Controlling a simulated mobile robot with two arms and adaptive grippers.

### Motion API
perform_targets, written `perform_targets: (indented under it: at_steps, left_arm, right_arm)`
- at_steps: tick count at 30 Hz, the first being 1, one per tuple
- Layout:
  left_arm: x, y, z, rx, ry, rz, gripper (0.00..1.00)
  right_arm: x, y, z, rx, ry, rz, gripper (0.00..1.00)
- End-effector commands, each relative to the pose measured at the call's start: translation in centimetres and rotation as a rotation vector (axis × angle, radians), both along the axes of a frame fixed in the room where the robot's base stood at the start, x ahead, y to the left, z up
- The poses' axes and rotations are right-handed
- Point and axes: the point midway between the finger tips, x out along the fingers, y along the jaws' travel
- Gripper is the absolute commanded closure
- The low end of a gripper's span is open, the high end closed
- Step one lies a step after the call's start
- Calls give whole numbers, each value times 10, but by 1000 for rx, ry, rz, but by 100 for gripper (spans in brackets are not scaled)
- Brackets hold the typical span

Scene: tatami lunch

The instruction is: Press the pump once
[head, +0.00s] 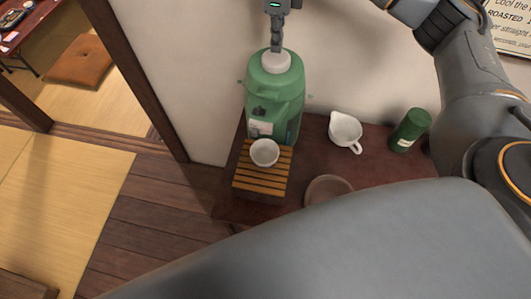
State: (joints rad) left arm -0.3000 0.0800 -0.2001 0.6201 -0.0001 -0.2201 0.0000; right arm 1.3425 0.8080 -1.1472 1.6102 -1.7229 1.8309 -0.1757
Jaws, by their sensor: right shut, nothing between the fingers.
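A green pump pot (276,90) stands upright on a dark wooden table (318,150) against the wall. Its round pale pump button (276,62) is on top. My right gripper (277,46) points down with its fingers shut and empty, right at the top of the button. The fingertips look to be touching the button or just above it; I cannot tell which. A small white cup (264,153) sits on a slatted wooden stand (262,177) in front of the pot. The inside of the cup is too small to read. My left gripper is not in view.
A white spouted pitcher (345,131) and a green canister (410,130) stand right of the pot. A brown bowl (327,190) is partly hidden behind my body. A wooden post (135,75) rises to the left.

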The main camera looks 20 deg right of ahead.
Motion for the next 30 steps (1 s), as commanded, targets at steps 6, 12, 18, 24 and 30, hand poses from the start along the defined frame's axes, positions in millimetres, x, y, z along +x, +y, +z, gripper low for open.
perform_targets:
  at_steps: [6, 12, 18, 24, 30]
  left_arm:
    - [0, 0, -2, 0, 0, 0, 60]
    - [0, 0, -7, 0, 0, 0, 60]
    - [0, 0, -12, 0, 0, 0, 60]
    - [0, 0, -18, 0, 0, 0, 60]
    - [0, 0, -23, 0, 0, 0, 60]
  right_arm:
    - [0, 0, -2, 0, 0, 0, 100]
    - [0, 0, -9, 0, 0, 0, 100]
    - [0, 0, -16, 0, 0, 0, 100]
    - [0, 0, -23, 0, 0, 0, 100]
    - [0, 0, -31, 0, 1, 0, 100]
